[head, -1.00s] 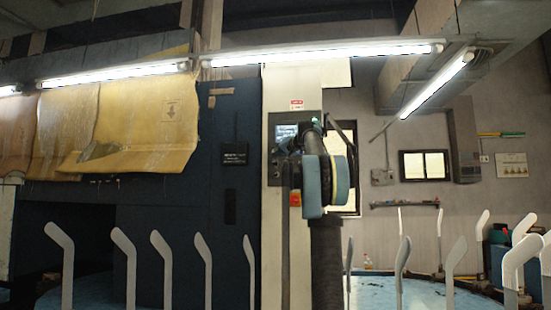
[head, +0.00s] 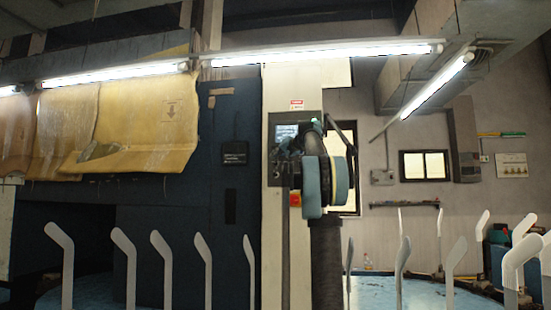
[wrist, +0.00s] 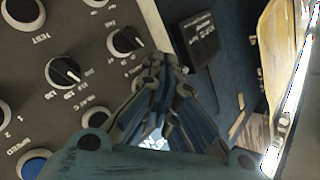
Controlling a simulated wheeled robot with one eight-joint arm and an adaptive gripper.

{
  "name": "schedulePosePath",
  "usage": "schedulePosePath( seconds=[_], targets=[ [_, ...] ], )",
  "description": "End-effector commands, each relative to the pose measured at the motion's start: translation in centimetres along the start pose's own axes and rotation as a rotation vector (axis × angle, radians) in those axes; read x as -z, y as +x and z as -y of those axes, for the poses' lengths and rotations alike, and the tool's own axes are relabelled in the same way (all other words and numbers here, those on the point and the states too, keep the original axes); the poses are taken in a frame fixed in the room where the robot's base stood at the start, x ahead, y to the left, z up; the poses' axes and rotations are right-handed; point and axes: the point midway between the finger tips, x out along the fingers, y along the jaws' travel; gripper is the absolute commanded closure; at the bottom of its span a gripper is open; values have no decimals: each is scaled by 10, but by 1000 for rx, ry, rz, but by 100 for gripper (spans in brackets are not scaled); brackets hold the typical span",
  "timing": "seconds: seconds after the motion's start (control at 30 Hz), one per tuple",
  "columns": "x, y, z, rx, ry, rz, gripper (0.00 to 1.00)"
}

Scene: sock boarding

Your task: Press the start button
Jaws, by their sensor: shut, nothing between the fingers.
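The control panel (head: 284,130) is on a pale column in the head view, with a lit screen at its top left. It fills the left of the wrist view (wrist: 85,20), tilted, with dark knobs (wrist: 62,72) and round pale-rimmed buttons. One blue-centred button (wrist: 32,165) is at the lower left, near a "SPEED" label. Another round button (wrist: 22,12) is at the upper left. I cannot tell which is the start button. My gripper (wrist: 152,66) is shut and empty, its tips in front of the panel's right edge. Contact is unclear. In the head view my arm hides part of the panel.
A red button (head: 295,199) sits below the panel on the column. A dark box (head: 234,152) is on the blue cabinet to the left. Several white sock boards (head: 125,255) stand upright along the front, on both sides of my arm.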

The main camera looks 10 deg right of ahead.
Motion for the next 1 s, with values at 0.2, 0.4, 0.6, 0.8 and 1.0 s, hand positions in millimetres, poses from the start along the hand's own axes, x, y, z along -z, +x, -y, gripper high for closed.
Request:
schedulePosePath(
  seconds=[0.2,0.4,0.6,0.8,1.0],
  targets=[
    [1,2,-1,0,0,0,100],
    [2,2,-2,0,0,0,100],
    [1,2,-1,0,0,0,100],
    [-2,-3,2,0,0,0,100],
    [-7,-9,6,0,0,0,100]
  ],
)
